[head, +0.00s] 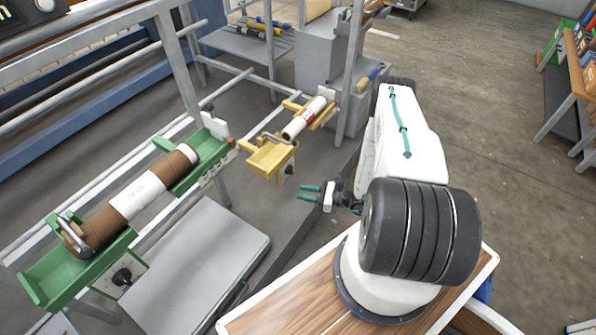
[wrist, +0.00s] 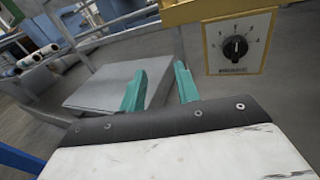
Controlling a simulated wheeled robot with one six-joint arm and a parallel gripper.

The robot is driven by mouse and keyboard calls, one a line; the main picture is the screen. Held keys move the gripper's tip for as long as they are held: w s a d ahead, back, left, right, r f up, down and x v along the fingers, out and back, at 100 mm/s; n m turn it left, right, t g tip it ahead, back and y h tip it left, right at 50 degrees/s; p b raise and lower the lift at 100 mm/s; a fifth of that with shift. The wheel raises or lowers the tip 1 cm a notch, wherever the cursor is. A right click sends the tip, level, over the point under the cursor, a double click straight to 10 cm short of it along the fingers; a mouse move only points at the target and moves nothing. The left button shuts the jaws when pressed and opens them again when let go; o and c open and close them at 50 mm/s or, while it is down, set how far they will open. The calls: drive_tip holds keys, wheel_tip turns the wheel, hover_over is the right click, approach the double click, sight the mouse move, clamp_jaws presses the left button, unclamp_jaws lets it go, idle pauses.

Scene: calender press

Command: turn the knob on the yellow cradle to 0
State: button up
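The yellow cradle (head: 271,158) holds a white roll (head: 303,118) with a red mark, left of my arm in the head view. Its black knob (wrist: 235,48) sits on a pale dial plate (wrist: 256,28) at the upper right of the wrist view. The knob's pointer looks roughly upright; the dial marks are too small to read surely. The knob also shows small in the head view (head: 289,170). My gripper (wrist: 160,82) has two teal fingers, apart and empty. It is to the lower right of the knob in the head view (head: 308,194), not touching it.
A green cradle (head: 72,268) with a brown and white roll stands at the left, with its own black knob (head: 122,277). A grey flat-topped box (head: 205,262) stands below. Grey rails and posts (head: 176,62) frame the cradles. Open floor (head: 480,110) lies at the right.

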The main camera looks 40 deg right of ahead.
wheel_tip(320, 180, down, 3)
drive_tip(key=d+m+t+h, duration=0.2)
drive_tip(key=m+t+h, duration=0.1)
drive_tip(key=t+h, duration=0.1)
drive_tip(key=h, duration=0.1)
approach(290, 171)
drive_tip(key=x, duration=0.6)
drive_tip(key=shift+w+r, duration=0.3)
drive_tip(key=shift+w, duration=0.05)
drive_tip(key=shift+d, duration=0.1)
